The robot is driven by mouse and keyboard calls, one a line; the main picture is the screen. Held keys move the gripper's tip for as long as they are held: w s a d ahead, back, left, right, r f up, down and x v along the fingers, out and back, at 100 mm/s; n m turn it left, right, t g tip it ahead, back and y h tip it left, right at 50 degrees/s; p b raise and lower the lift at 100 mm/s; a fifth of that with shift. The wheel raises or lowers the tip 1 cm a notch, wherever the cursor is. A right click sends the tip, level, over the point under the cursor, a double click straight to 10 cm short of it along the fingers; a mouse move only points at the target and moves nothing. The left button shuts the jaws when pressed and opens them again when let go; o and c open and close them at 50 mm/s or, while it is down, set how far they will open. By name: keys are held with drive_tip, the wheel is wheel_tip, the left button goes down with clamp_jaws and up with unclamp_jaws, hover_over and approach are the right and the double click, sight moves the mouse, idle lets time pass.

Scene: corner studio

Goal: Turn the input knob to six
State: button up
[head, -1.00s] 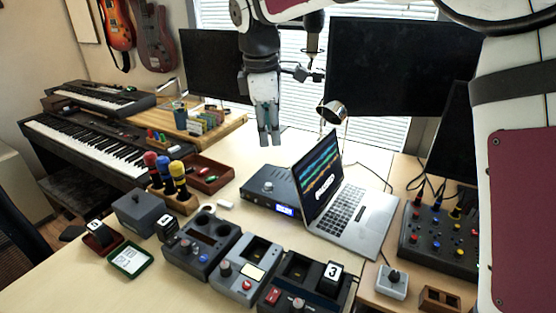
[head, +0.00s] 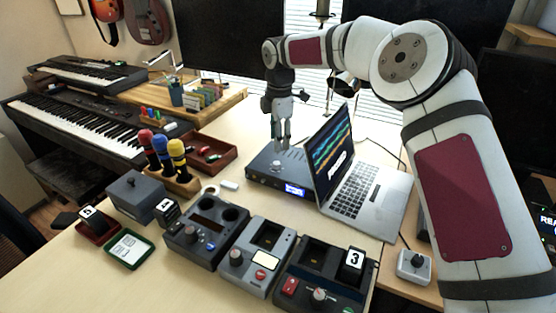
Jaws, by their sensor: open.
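A dark flat audio unit (head: 262,174) with a lit blue display (head: 295,190) stands on the desk left of the laptop. A small round knob (head: 278,165) sits on its top; its marks are too small to read, and I cannot confirm its label. My gripper (head: 281,145) points down with its fingers a little apart, above the rear part of the unit and close to the knob. Nothing shows between the fingers. I cannot tell whether the fingertips touch the knob.
The open laptop (head: 370,200) stands close on the right of the gripper. A red tray (head: 222,163) and a wooden rack of coloured microphones (head: 182,184) are on the left. Several grey and dark devices (head: 205,228) line the front. A grey knob box (head: 414,264) is at right.

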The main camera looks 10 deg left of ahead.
sight(276, 163)
drive_tip(key=f, duration=0.8)
drive_tip(key=shift+w+a+f, duration=0.25)
drive_tip(key=shift+f, duration=0.05)
drive_tip(key=shift+c, duration=0.6)
clamp_jaws()
